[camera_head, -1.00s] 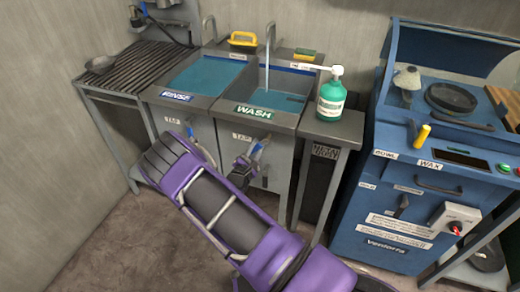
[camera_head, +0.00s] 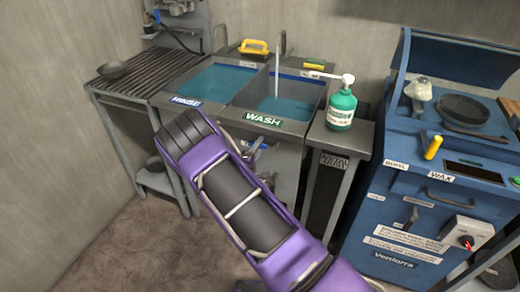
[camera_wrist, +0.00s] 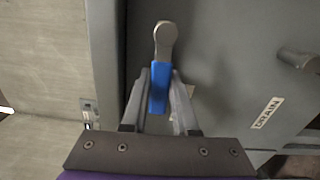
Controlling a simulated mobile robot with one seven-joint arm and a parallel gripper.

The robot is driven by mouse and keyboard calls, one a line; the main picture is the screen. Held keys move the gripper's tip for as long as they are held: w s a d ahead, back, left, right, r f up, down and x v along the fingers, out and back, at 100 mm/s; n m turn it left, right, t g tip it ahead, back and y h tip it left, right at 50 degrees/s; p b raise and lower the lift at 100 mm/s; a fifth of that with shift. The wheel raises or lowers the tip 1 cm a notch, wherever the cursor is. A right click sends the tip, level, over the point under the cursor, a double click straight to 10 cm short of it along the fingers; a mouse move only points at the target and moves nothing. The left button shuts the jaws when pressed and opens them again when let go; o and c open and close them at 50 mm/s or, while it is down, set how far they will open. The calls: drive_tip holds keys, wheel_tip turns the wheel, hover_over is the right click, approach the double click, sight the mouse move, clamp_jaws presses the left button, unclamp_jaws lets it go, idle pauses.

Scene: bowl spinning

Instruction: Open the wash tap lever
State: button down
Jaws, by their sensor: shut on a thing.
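The wash tap lever has a blue grip (camera_wrist: 159,88) and a grey metal rounded end, seen in the wrist view. My gripper (camera_wrist: 160,100) is shut on the blue grip, one finger on each side. In the head view a small bit of the blue lever (camera_head: 256,147) shows below the WASH sign (camera_head: 262,118), beside my purple arm. My arm hides most of my gripper there. The wash basin (camera_head: 305,115) holds blue water, and a thin pale stream (camera_head: 276,78) drops into it from the spout.
The rinse basin (camera_head: 215,80) is to the left, with a slatted rack (camera_head: 130,78) beyond. A green pump bottle (camera_head: 341,108) stands on the side shelf. The blue wax machine (camera_head: 420,190) stands at the right. In the wrist view a DRAIN label (camera_wrist: 266,113) and metal handle (camera_wrist: 300,60) are at right.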

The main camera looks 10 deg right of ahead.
drive_tip(key=shift+r+m, duration=0.25)
drive_tip(key=shift+m, duration=0.25)
drive_tip(key=c, duration=0.7)
unclamp_jaws()
drive_tip(key=v, duration=1.7)
drive_tip(key=shift+s+a+p, duration=0.1)
drive_tip(key=shift+s+p, duration=0.1)
drive_tip(key=shift+p, duration=0.1)
